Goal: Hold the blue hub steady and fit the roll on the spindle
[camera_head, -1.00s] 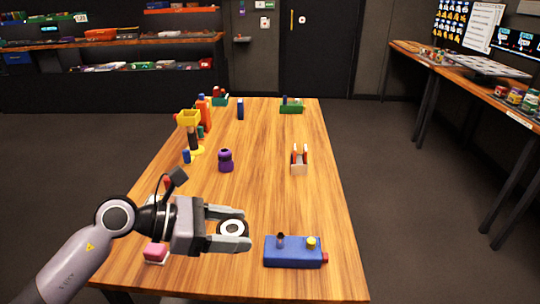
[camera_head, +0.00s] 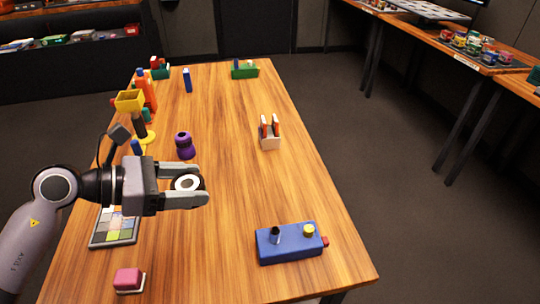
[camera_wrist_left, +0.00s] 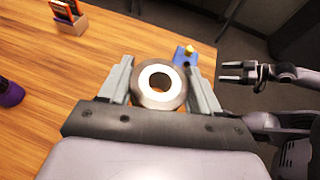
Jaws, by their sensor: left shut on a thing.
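My left gripper (camera_head: 187,184) is shut on the roll (camera_head: 187,183), a white and dark ring with an open hole. In the left wrist view the roll (camera_wrist_left: 159,85) sits between the two fingers. It is held above the table, left of and apart from the blue hub (camera_head: 288,246). The hub lies at the front right, with a dark upright spindle (camera_head: 275,235), a yellow knob (camera_head: 309,230) and a red end. The hub (camera_wrist_left: 182,57) also shows beyond the roll in the left wrist view. My right gripper (camera_wrist_left: 232,72) is open and empty near the hub there.
A pink block (camera_head: 129,279) and a colour chart (camera_head: 115,226) lie at the front left. The table's middle is clear.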

